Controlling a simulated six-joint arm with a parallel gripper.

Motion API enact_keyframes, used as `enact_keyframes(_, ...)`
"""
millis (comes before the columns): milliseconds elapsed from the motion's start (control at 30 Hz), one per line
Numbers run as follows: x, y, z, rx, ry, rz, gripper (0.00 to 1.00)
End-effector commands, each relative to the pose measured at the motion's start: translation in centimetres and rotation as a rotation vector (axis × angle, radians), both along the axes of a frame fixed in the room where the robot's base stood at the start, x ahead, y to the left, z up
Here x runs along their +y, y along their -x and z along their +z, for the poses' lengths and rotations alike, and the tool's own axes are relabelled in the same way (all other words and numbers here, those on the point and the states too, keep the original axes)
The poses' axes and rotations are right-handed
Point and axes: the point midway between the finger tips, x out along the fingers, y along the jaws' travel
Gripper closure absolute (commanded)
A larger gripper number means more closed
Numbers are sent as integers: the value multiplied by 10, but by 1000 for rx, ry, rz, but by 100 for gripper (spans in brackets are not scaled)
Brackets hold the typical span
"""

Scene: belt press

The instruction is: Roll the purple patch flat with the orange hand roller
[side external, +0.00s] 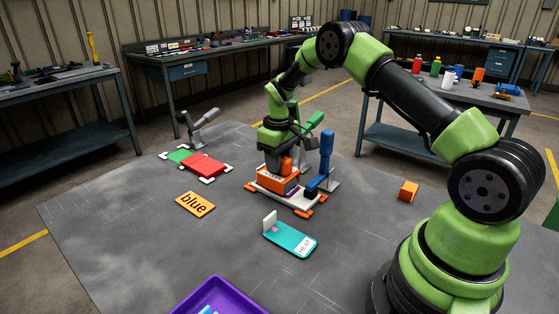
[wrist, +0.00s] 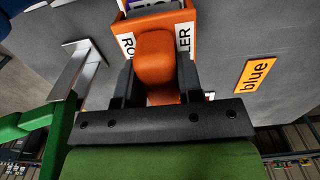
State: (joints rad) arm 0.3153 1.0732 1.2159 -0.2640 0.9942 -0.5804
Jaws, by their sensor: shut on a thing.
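The orange hand roller (side external: 278,181) stands on the white plate (side external: 297,201) with orange corners, in the middle of the table in the side view. My gripper (side external: 278,158) comes down from above and is shut on the roller's upright orange handle. In the wrist view my gripper (wrist: 158,88) has one dark finger on each side of the handle, and the roller's labelled frame (wrist: 128,42) lies beyond it. A sliver of purple and white shows at the top of the wrist view; I cannot tell if it is the purple patch.
A blue-handled clamp (side external: 326,150) and a green-handled clamp (side external: 314,120) stand close around the plate. A red pad (side external: 203,165), an orange "blue" card (side external: 195,204), a teal HEAT piece (side external: 290,238), an orange cube (side external: 408,190) and a purple tray (side external: 222,283) lie about.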

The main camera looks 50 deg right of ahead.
Motion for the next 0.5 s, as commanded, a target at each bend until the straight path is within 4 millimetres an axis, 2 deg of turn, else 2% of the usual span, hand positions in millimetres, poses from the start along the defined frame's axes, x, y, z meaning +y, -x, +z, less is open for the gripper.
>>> enact_keyframes(500, 0, -4, -1, 1, 0, 0, 85)
